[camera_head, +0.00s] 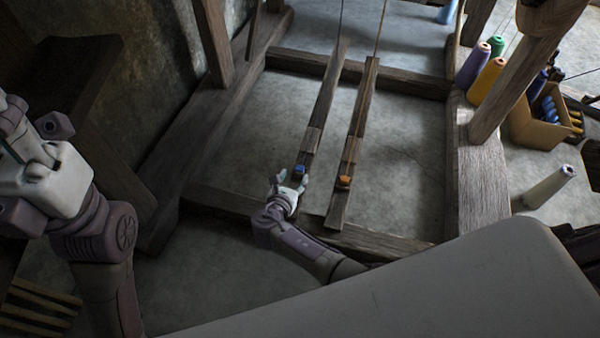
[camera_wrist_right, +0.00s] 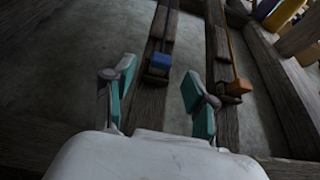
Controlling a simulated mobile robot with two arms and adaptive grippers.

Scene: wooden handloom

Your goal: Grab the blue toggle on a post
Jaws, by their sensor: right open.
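The blue toggle (camera_head: 299,170) sits on the left wooden treadle of the loom. In the right wrist view the blue toggle (camera_wrist_right: 160,62) is ahead of the fingers, roughly between them and apart from them. My right gripper (camera_head: 292,184) is open and empty, close to the toggle on its near side. Its two teal-padded fingers (camera_wrist_right: 157,95) are spread wide in the wrist view. The post under the toggle is hard to make out. My left arm shows at the left of the head view, its gripper partly cut off by the frame edge.
An orange toggle (camera_head: 344,182) sits on the right treadle (camera_head: 352,150), a short way right of the blue one. Loom beams frame the floor around both treadles. Colored thread cones (camera_head: 485,80) and a cardboard box (camera_head: 537,127) stand at the right.

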